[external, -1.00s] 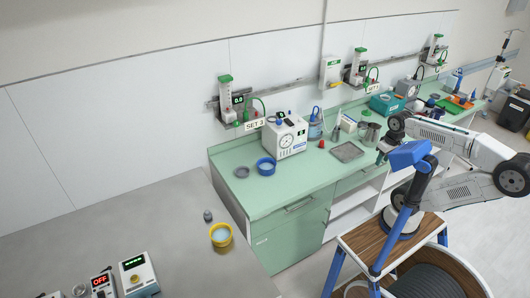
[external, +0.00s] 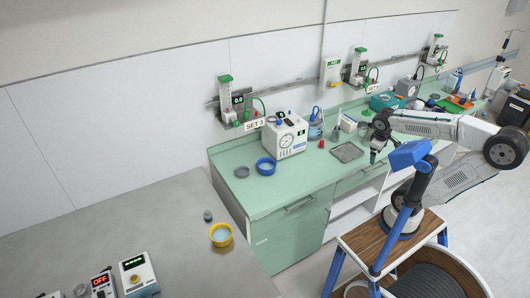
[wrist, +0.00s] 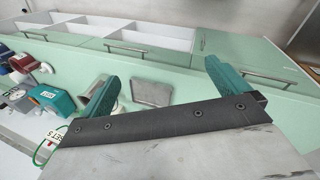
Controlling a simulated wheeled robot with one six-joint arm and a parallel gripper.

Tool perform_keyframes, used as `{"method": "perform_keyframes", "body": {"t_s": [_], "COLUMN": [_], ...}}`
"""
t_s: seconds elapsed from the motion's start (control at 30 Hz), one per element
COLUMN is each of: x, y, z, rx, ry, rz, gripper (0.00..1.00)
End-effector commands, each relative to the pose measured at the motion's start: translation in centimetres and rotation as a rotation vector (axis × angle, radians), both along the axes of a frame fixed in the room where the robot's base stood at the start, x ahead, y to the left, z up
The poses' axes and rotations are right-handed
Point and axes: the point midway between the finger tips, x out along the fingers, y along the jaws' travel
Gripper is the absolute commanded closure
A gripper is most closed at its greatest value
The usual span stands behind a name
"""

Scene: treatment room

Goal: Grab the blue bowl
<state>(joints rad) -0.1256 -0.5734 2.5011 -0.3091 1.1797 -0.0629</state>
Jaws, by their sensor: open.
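The blue bowl (external: 265,166) sits on the green counter (external: 240,199) near its left end, in front of the white box with a dial. It is upright and looks pale inside. My gripper (external: 374,158) is above the counter's front edge, well to the right of the bowl, near the grey tray. In the wrist view my gripper's two teal fingers (wrist: 158,85) are spread apart with nothing between them held. The blue bowl does not show in the wrist view.
The white dial box (external: 287,137) stands just behind the bowl. A grey dish (external: 242,172) is beside the bowl on the left. A red item (external: 321,144) and the grey tray (external: 347,152) lie between bowl and gripper. A yellow bowl (external: 221,235) is on the grey table.

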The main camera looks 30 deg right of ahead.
Motion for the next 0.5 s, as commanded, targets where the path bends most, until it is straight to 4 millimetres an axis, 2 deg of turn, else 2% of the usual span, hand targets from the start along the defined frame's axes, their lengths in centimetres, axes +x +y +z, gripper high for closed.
{"method": "perform_keyframes", "body": {"t_s": [0.03,0.13,0.27,0.37,0.47,0.5], "x": [2.1,6.5,12.6,17.3,21.6,23.1], "y": [-0.1,-0.1,1.9,5.1,9.7,12.0], "z": [-0.3,-0.4,-0.8,-1.5,-2.8,-3.6], "rx": [-0.092,-0.275,-0.507,-0.681,-0.851,-0.92], "ry": [0.032,0.067,0.102,0.121,0.135,0.139], "rz": [0.107,0.324,0.625,0.869,1.123,1.227], "gripper": [0.0,0.0,0.0,0.0,0.0,0.0]}}
